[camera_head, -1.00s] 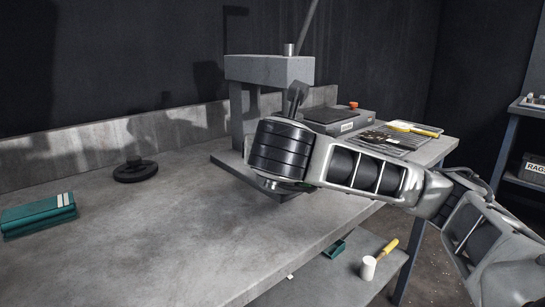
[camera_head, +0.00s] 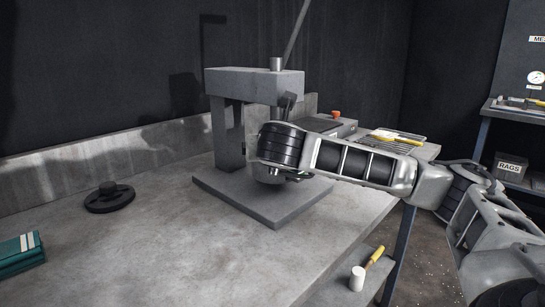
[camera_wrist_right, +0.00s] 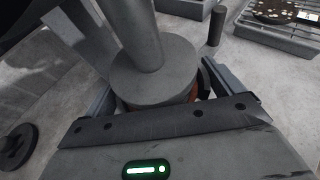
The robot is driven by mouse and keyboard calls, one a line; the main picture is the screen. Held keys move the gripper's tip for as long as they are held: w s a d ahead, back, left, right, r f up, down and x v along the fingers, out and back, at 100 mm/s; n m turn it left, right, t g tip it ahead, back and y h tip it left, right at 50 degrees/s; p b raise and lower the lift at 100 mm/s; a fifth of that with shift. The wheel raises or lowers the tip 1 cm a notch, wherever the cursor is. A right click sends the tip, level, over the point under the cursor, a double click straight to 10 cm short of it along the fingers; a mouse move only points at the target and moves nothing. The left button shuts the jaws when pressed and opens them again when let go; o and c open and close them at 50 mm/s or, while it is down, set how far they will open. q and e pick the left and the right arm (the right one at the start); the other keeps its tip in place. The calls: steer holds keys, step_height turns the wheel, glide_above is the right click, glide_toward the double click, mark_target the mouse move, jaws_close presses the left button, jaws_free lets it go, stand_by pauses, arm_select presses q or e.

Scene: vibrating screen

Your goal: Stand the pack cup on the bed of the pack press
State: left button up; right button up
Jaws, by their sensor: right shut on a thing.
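The pack press (camera_head: 255,84) stands on the bench, a grey frame with a flat square bed (camera_head: 275,213) and a slanted lever. My right arm reaches in from the right, and my right gripper (camera_head: 272,178) is under the press head, above or at the bed; its fingers are mostly hidden by the wrist. In the right wrist view, a grey ram with a round plate (camera_wrist_right: 155,70) fills the middle. An orange-brown edge below that plate, between the fingers, appears to be the pack cup (camera_wrist_right: 192,96). My right gripper is shut on it. Whether it touches the bed is hidden. My left gripper is not in view.
A black round knob-like part (camera_head: 109,198) and a green box (camera_head: 20,254) lie on the bench to the left. A grey device (camera_head: 330,127) and a tray with a yellow-handled tool (camera_head: 398,138) stand behind my forearm. A mallet (camera_head: 358,276) lies on a lower shelf.

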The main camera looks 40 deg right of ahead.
steer(key=shift+s+f, duration=0.1)
steer(key=shift+f, duration=1.3)
steer(key=o, duration=0.9)
steer(key=shift+f, duration=0.15)
steer(key=shift+o, duration=0.3)
steer(key=v, duration=1.2)
